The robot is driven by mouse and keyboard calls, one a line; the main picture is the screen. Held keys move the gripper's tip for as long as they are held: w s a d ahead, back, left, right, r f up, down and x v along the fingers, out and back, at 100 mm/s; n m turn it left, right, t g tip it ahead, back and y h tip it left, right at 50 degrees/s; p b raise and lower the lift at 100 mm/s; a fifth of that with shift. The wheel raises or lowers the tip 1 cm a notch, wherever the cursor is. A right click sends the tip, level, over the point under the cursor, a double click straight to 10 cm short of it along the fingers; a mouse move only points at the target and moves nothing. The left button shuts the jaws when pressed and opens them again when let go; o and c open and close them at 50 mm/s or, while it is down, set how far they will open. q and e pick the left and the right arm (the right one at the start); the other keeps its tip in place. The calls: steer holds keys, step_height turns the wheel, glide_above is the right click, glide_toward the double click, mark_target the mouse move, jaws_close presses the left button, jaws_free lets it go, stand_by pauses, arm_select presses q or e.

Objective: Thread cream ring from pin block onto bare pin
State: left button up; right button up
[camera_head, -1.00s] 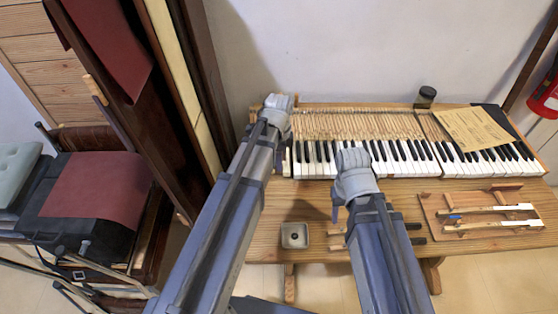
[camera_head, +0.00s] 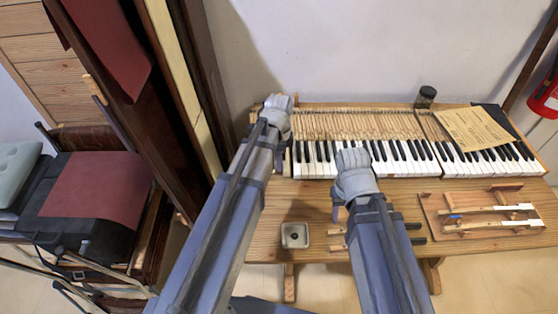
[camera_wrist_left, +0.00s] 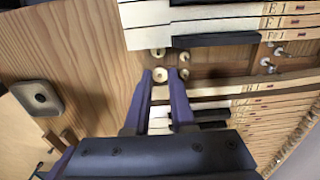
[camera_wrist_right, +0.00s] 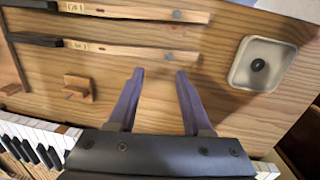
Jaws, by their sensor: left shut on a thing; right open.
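My left gripper (camera_wrist_left: 161,74) is over the gap in the keyboard, with a small cream ring (camera_wrist_left: 159,75) between its fingertips in the left wrist view. Several small pale round pieces and pins lie close by, including one just right of the fingers (camera_wrist_left: 184,74); I cannot tell which is bare. Metal pins (camera_wrist_left: 278,51) stand further right. A small wooden block with an upright piece (camera_wrist_right: 82,88) sits on the table in the right wrist view. My right gripper (camera_wrist_right: 160,75) is open and empty above the table.
A square metal dish (camera_head: 295,236) with a dark thing in it stands on the table. Two loose key sticks (camera_wrist_right: 140,50) lie near it.

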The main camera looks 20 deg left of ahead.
arm_select(q)
steer(key=shift+f+b, duration=1.1)
arm_select(e)
steer(key=shift+f, duration=1.15)
arm_select(q)
steer(key=o, duration=0.3)
steer(key=shift+r, duration=0.1)
arm_select(e)
steer(key=shift+r, duration=0.1)
arm_select(q)
steer(key=shift+r+p, duration=1.05)
steer(key=shift+p, duration=0.1)
arm_select(e)
steer(key=shift+r, duration=1.1)
